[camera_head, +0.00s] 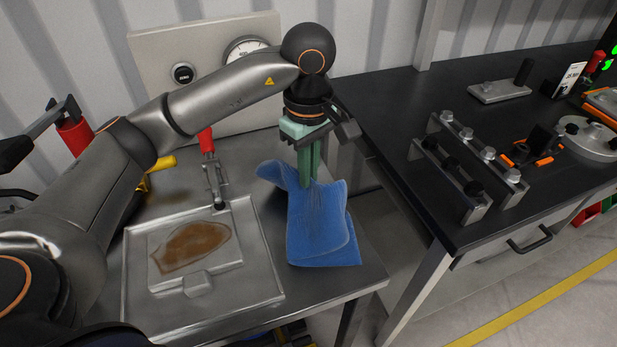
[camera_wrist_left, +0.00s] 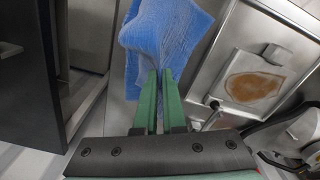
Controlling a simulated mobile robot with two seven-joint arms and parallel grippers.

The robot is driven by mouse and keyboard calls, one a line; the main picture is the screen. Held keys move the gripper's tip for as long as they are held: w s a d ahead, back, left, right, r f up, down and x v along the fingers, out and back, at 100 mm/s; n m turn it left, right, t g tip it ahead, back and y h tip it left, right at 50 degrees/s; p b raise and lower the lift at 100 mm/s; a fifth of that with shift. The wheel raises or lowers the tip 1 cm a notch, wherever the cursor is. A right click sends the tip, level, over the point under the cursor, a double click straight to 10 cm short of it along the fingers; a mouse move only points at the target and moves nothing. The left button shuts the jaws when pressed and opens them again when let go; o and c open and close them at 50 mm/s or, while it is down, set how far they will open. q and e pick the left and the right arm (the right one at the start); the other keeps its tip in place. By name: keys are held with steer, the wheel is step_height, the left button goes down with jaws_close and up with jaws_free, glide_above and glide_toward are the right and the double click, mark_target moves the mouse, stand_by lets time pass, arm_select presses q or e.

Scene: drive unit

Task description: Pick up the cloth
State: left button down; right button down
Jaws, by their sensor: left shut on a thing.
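The blue cloth (camera_head: 318,225) is bunched and folded at the right end of the metal bench in the head view. My left gripper (camera_head: 308,182) points down from above with its green fingers shut on the cloth, pinching it into creases. The left wrist view shows the same blue cloth (camera_wrist_left: 165,40) gathered at the green fingertips (camera_wrist_left: 160,75). The cloth's lower part hangs toward the bench's front edge; I cannot tell whether it still touches the bench. My right gripper is not in view.
A metal tray (camera_head: 135,290) with a brown stain (camera_head: 195,245) lies left of the cloth. A red-handled clamp (camera_head: 207,142) stands behind the tray. A gauge panel (camera_head: 150,55) is at the back. A black workbench (camera_head: 400,110) with metal fixtures stands at right, across a gap.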

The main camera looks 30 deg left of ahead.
arm_select(q)
steer(key=shift+r, duration=0.7)
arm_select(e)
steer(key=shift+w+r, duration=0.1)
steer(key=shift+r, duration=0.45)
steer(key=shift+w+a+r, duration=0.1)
